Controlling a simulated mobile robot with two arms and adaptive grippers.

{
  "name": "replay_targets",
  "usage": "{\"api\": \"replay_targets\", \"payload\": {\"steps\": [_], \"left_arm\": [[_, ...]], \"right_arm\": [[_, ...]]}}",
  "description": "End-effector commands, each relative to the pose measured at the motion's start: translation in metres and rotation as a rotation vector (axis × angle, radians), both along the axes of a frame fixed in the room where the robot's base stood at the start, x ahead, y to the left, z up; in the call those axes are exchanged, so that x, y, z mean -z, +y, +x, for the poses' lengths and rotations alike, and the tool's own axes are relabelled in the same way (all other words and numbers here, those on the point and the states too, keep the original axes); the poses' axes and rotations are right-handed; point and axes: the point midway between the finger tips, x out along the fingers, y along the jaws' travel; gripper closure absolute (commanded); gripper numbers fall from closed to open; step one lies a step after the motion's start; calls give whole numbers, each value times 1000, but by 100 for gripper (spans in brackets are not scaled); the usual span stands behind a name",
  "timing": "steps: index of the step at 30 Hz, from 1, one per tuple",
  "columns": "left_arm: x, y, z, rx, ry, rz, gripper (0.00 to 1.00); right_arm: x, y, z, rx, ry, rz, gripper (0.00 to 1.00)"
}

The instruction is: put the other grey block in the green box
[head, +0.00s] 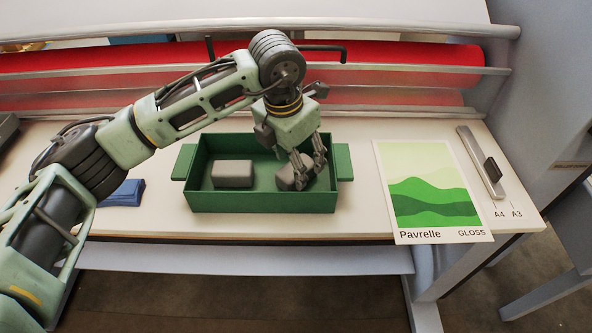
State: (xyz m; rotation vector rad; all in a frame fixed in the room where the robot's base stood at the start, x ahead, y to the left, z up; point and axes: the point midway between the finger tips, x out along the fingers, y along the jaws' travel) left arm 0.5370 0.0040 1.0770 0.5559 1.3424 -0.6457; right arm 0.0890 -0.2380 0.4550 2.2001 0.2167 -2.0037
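The green box (265,201) stands on the white table in the middle of the head view. One grey block (232,174) lies in its left half. A second grey block (287,179) is in the right half, partly hidden by my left gripper (310,171). My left arm comes in from the left and the gripper points down into the box, with its fingers at this second block. I cannot tell whether the fingers are closed on it or whether the block rests on the box floor. My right gripper is not in view.
A red roll (400,56) and metal bars run behind the box. A Pavrelle gloss sheet (432,190) lies to the right, beside a metal guide with a dark slider (492,171). A blue object (124,193) lies left of the box. The table's front edge is close to the box.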

Motion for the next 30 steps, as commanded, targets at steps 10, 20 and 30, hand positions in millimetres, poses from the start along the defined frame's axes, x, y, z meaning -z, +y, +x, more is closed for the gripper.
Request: {"api": "replay_targets", "payload": {"steps": [10, 20, 30], "left_arm": [[-68, 7, -7, 1, -4, 0, 43], [-85, 9, -9, 1, 0, 0, 43], [-85, 9, -9, 1, 0, 0, 43]], "right_arm": [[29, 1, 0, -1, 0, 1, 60], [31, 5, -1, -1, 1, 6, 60], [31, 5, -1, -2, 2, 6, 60]]}}
